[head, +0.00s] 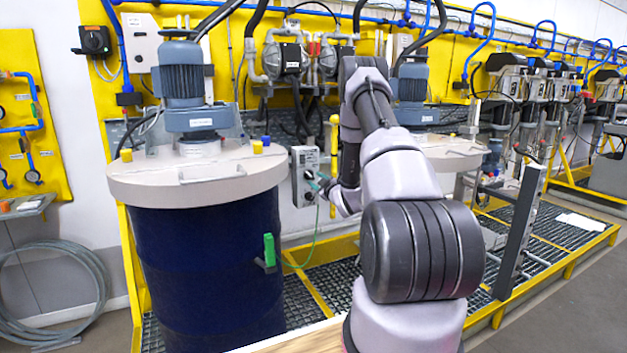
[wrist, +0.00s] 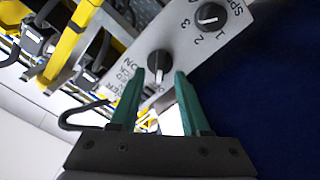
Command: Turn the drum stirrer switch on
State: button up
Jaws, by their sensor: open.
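The grey control box (head: 305,170) stands beside the right side of the blue drum (head: 210,270). In the wrist view its panel (wrist: 186,58) is tilted and carries a black rotary switch (wrist: 159,62) with partly readable lettering around it. A second black dial (wrist: 211,16), numbered and marked as speed, sits above right of it. My gripper (wrist: 158,74) is open, its two green fingers reaching to either side of the black switch. I cannot tell if they touch it. In the head view my gripper (head: 322,184) is small and close against the box front, partly hiding it.
A blue-grey motor (head: 182,75) stands on the drum's pale lid (head: 195,178). A green clip (head: 269,250) with a thin green cable hangs on the drum's side. Yellow-edged grating (head: 305,305) lies below the box. A second motor (head: 412,82) stands behind my arm.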

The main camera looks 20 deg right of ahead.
aim_at(310, 175)
jog(key=shift+w, duration=1.3)
grip_shut()
